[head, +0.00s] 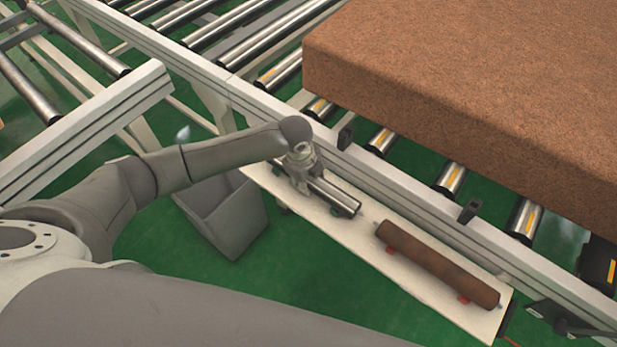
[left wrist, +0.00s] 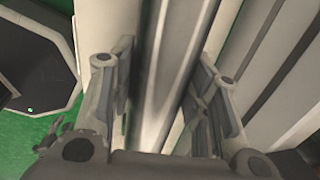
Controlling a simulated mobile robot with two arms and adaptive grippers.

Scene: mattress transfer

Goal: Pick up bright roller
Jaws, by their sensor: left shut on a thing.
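The bright roller (head: 335,196) is a shiny metal cylinder lying on a narrow white shelf (head: 353,229) beside the conveyor. My left gripper (head: 303,172) is over its far-left part, with the arm coming in from the left. In the left wrist view the bright roller (left wrist: 165,75) runs between the two fingers of the left gripper (left wrist: 168,110), which is shut on it. The roller still appears to be at shelf level; whether it touches the shelf is hidden. My right gripper is not in view.
A brown, rusty-looking roller (head: 435,262) lies on the same shelf to the right, on red supports. A grey bin (head: 228,215) stands on the green floor below the arm. The conveyor frame (head: 400,205) borders the shelf, and a large brown mattress (head: 480,90) rests on the conveyor rollers.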

